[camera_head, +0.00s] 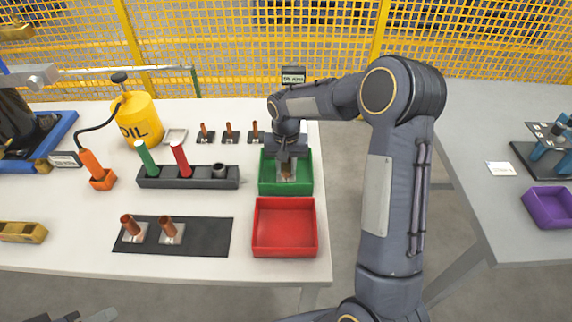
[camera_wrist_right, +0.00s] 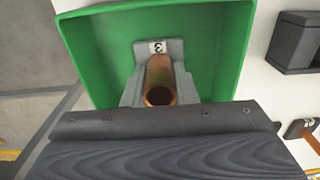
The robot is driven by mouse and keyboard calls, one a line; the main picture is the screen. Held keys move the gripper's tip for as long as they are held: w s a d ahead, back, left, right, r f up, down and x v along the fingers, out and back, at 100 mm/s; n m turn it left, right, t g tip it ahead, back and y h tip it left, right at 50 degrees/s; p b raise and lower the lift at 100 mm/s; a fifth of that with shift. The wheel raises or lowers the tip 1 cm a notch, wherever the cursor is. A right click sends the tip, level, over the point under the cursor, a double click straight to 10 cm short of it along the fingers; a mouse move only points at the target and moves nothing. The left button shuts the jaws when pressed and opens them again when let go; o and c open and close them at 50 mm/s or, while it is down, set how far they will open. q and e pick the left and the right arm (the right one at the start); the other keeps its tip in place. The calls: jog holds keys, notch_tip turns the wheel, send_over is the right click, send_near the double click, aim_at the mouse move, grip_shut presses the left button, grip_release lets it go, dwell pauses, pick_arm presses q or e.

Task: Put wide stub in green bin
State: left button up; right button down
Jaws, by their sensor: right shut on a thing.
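My right gripper (camera_head: 287,168) is over the green bin (camera_head: 299,185), pointing down into it. It is shut on a copper stub (camera_wrist_right: 159,80), which shows between its fingers in the right wrist view, with a label reading 3 beside it. The green bin also fills the back of the right wrist view (camera_wrist_right: 215,40). Whether the stub touches the bin floor I cannot tell. Two more copper stubs on pale square bases, one left (camera_head: 130,226) and one right (camera_head: 170,231), stand on the dark mat (camera_head: 205,238). Part of my left gripper (camera_head: 85,315) shows at the bottom left; its fingertips are unclear.
An empty red bin (camera_head: 284,228) sits directly in front of the green bin. Several small copper stubs (camera_head: 229,131) stand behind. A dark holder (camera_head: 190,181) with green and red handles and a yellow oil can (camera_head: 138,120) are left. A purple bin (camera_head: 550,207) is on the right table.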

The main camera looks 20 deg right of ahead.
jog(key=shift+f, duration=0.1)
jog(key=c, duration=1.6)
grip_release()
jog(key=shift+f, duration=0.1)
jog(key=o, duration=0.4)
jog(key=shift+o, duration=0.2)
